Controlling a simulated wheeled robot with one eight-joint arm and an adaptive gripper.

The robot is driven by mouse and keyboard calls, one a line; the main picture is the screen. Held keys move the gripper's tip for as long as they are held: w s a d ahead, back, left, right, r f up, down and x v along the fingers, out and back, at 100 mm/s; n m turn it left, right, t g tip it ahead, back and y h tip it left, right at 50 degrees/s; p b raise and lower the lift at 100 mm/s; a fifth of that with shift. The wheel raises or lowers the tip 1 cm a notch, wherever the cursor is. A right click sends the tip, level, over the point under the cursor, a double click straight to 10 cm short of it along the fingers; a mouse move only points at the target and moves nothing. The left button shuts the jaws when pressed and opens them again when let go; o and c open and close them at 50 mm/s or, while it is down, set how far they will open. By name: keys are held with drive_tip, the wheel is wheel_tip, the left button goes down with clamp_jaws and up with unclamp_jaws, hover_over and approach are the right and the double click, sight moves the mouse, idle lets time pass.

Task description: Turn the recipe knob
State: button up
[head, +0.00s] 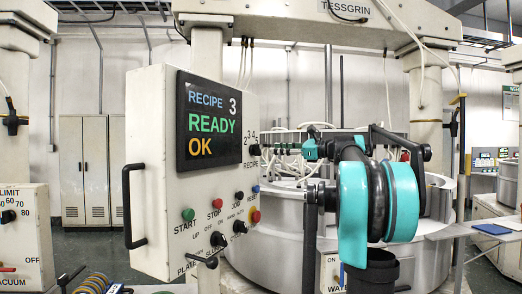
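The cream control box (150,170) stands at left centre. Its screen (212,120) reads RECIPE 3, READY, OK. The numerals 2, 3, 4 and the word RECIPE are printed near the right edge of its front face. The recipe knob's handle and pointer are not clearly visible there; dark parts at the label may be the knob or my fingertips. My gripper (282,147) reaches in from the right, its thin dark end pointing left at the recipe label. I cannot tell whether it touches the knob, or whether its fingers are open or shut.
Below are a green START button (188,214), red STOP button (214,204), several black switches and a red button (254,216). A black handle (133,206) sticks out on the box's left. A large round metal machine (285,240) stands behind my arm.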

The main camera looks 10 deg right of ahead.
sight(260, 148)
drive_tip(key=x, duration=0.8)
clamp_jaws()
